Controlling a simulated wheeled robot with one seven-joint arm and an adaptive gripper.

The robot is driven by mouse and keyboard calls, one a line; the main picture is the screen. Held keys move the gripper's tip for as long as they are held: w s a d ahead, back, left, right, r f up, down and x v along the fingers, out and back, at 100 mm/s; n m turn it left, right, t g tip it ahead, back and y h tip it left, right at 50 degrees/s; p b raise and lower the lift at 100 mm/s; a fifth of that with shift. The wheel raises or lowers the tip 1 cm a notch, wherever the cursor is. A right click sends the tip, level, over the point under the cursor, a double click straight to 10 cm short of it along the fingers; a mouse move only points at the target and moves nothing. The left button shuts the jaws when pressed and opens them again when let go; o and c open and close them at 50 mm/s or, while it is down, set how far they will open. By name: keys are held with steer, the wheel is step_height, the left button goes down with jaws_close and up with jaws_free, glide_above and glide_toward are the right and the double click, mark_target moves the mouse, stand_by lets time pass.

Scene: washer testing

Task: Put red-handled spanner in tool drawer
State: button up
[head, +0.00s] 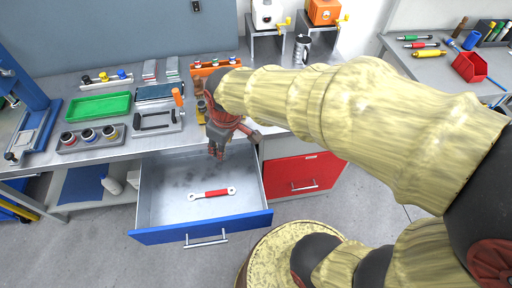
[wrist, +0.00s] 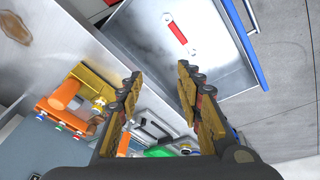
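The red-handled spanner (head: 212,193) lies flat on the floor of the open tool drawer (head: 161,236), which has a blue front and a metal handle. My gripper (head: 217,154) is above the back part of the drawer, near the bench edge, apart from the spanner. In the wrist view my gripper (wrist: 158,80) has its two fingers spread with nothing between them.
The bench (head: 136,146) above the drawer holds a green tray (head: 98,107), a rack of small jars (head: 90,137) and an orange-handled tool (head: 178,98). A closed red drawer (head: 300,175) is right of the open one. A blue press (head: 28,110) stands at left.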

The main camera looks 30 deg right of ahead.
steer(key=s+d+r+m+t, duration=0.2)
steer(key=s+d+r+m, duration=0.2)
steer(key=s+r, duration=0.6)
steer(key=s+m, duration=0.2)
steer(key=shift+m+t, duration=0.3)
